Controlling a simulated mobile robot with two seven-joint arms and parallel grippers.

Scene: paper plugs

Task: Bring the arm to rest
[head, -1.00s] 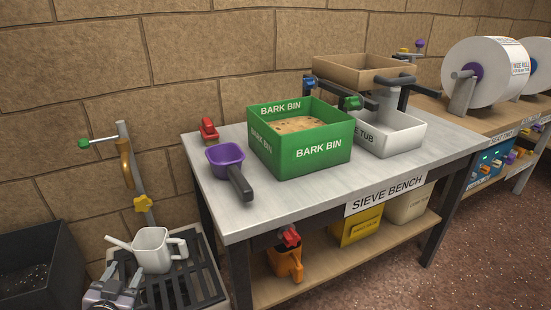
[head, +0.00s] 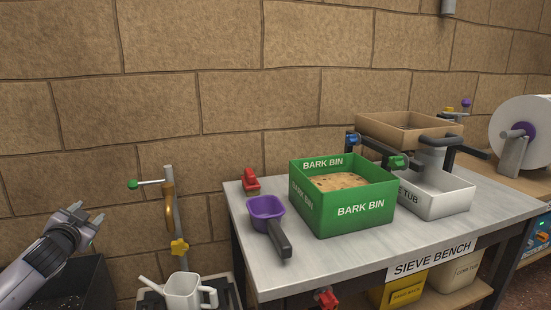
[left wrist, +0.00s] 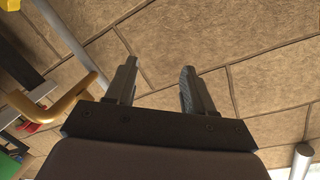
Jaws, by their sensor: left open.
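My left gripper (head: 86,218) is at the far left of the head view, raised above the black crate. Its two fingers are apart with nothing between them. In the left wrist view the open fingers (left wrist: 160,84) show against the stone wall. My right gripper is in neither view now.
The sieve bench (head: 300,272) carries a purple scoop (head: 267,208), a red clamp (head: 251,181), a green bark bin (head: 345,190) and a white tub (head: 440,195). A tap post (head: 172,215) stands between my gripper and the bench. A white watering can (head: 184,292) stands below. The black crate (head: 98,282) is beneath my arm.

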